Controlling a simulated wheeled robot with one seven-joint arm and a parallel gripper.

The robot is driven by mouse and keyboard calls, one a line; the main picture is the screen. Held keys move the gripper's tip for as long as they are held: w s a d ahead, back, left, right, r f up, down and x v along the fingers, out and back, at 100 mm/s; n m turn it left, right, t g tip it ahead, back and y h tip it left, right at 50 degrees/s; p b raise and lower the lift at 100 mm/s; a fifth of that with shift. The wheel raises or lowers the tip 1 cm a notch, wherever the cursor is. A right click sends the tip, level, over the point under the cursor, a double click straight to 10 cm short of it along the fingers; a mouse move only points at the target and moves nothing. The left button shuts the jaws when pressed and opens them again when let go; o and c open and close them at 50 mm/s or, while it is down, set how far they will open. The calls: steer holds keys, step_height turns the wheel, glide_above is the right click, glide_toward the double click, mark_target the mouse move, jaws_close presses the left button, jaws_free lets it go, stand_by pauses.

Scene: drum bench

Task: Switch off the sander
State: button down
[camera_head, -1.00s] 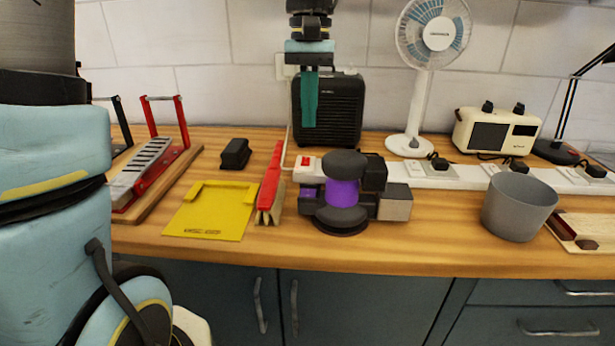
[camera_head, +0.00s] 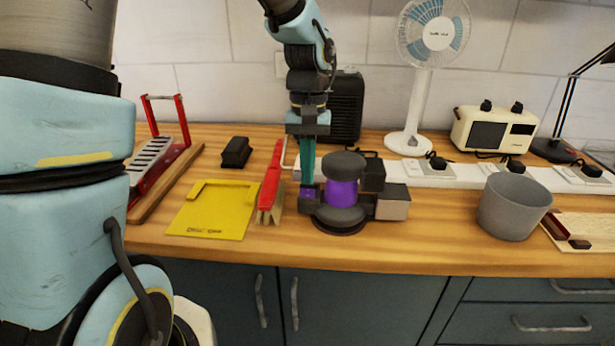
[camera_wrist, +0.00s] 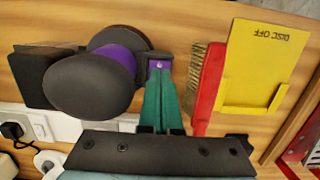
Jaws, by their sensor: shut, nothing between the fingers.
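The sander (camera_head: 341,193) stands on the bench, dark grey with a purple middle band. In the wrist view its dark round top (camera_wrist: 90,88) is at the left. A small purple block (camera_wrist: 158,66) with a pale dot juts from its side toward the yellow holder. My gripper (camera_head: 307,181) points down with its green fingers shut and empty, at the sander's left side. In the wrist view the fingertips (camera_wrist: 159,78) are right at the purple block; I cannot tell whether they touch it. The red switch on the white power strip is hidden behind my gripper in the head view.
A red-backed brush (camera_head: 270,185) stands close left of my gripper, beside a yellow holder (camera_head: 222,220) marked "DISC OFF". The white power strip (camera_head: 400,174) runs behind. A grey bucket (camera_head: 512,208) stands right; bench front in between is clear.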

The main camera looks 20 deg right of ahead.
mark_target(307, 195)
steer(key=shift+s+f, duration=0.15)
steer(key=shift+f, duration=1.15)
steer(key=shift+s+a+f, duration=0.1)
steer(key=shift+a+f, duration=0.05)
steer(key=shift+f, duration=0.05)
steer(key=shift+w+d+r+p, duration=0.1)
steer(key=shift+w+d+p, duration=0.3)
steer(key=shift+w, duration=0.35)
steer(key=shift+r, duration=0.1)
